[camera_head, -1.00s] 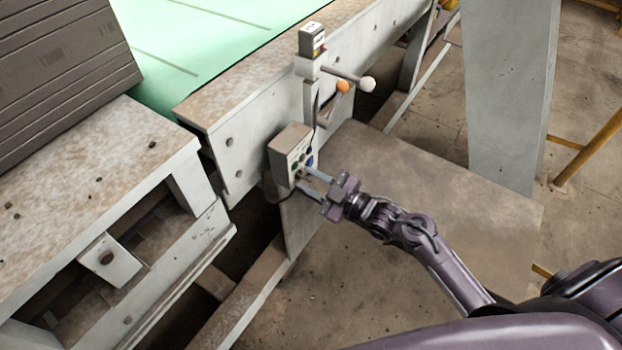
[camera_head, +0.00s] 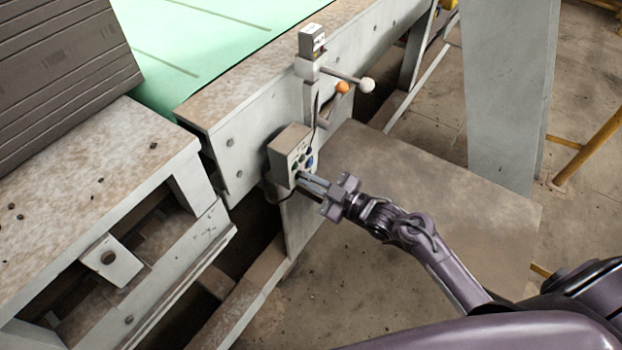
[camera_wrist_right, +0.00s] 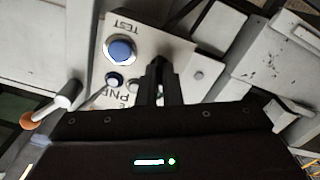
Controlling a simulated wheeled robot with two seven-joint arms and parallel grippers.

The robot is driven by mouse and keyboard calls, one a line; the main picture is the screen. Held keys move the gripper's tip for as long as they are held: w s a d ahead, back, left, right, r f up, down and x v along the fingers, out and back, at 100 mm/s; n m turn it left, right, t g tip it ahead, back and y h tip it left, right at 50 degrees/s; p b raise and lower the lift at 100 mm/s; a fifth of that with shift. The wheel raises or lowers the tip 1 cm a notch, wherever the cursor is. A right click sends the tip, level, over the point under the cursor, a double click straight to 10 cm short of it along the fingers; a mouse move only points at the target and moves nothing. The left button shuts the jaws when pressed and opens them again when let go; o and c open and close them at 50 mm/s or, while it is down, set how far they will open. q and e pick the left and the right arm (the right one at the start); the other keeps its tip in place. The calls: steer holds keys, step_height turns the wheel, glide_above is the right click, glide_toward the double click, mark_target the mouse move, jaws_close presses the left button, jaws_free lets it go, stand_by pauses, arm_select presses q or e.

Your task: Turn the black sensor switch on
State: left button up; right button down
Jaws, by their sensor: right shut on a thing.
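A grey control box (camera_head: 289,146) is fixed to the side of the conveyor frame, with buttons on its front face. My right gripper (camera_head: 301,178) is at the lower part of the box face. Its fingers (camera_wrist_right: 158,65) are closed together on a small control there, seemingly the black sensor switch, which they hide. The switch's setting cannot be seen. My left gripper is not in view.
Above the box, a post carries a small sensor unit (camera_head: 312,42) and rods with an orange knob (camera_head: 342,87) and a white knob (camera_head: 367,84). A grey column (camera_head: 508,90) stands to the right. A brown plate (camera_head: 440,195) lies below my right arm.

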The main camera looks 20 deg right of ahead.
steer(key=m+p, duration=0.2)
steer(key=m, duration=0.1)
steer(key=shift+r, duration=0.15)
steer(key=m+p, duration=0.1)
steer(key=m, duration=0.2)
steer(key=shift+p, duration=0.3)
steer(key=m+p, duration=0.2)
steer(key=m, duration=0.2)
steer(key=shift+m, duration=0.4)
steer(key=c, duration=1.6)
jaws_free()
